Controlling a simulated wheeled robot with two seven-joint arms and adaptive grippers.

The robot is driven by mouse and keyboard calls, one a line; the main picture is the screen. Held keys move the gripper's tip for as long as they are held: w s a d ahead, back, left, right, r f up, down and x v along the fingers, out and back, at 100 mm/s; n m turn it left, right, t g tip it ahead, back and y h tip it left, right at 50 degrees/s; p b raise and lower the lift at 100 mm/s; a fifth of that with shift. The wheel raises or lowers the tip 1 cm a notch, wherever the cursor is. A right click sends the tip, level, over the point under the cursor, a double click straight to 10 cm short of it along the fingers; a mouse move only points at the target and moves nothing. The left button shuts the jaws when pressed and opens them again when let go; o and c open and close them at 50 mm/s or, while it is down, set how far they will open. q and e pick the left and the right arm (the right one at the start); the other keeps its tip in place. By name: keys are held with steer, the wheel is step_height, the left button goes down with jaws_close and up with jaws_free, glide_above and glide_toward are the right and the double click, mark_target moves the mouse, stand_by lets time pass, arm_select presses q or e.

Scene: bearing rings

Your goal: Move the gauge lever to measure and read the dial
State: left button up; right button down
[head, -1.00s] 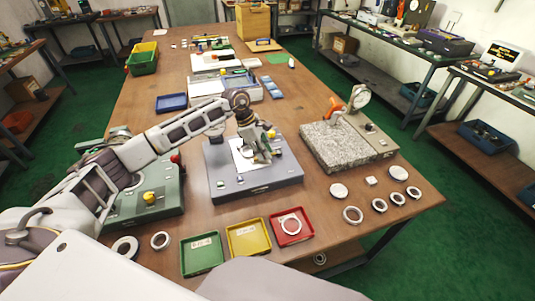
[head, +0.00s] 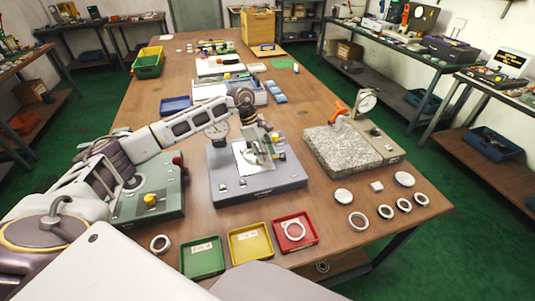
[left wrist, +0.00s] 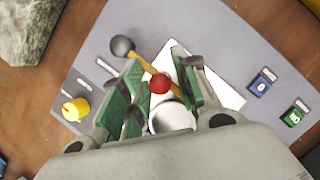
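The grey gauge base (head: 235,192) stands mid-table with a white plate on it. A round dial (head: 216,130) shows partly behind my left arm; its reading is too small to tell. My left gripper (head: 264,152) is low over the base. In the left wrist view, my left gripper (left wrist: 158,92) is open, its green-padded fingers apart on either side of a red ball (left wrist: 160,84) and a white round part (left wrist: 172,117). A yellow rod with a dark ball (left wrist: 122,46) runs toward the red ball. Contact cannot be told. My right gripper is not in view.
A granite block (head: 340,150) with a second dial (head: 366,102) stands to the right. A green fixture (head: 150,190) is left. Green (head: 202,270), yellow (head: 232,257) and red (head: 278,237) trays lie in front; the red one holds a ring. Several rings and discs lie at front right.

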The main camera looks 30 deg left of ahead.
arm_select(q)
steer(key=shift+o, duration=0.4)
steer(key=shift+a, duration=0.1)
steer(key=shift+v, duration=0.85)
steer(key=v, duration=1)
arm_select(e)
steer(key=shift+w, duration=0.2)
arm_select(q)
steer(key=shift+a+r, duration=0.1)
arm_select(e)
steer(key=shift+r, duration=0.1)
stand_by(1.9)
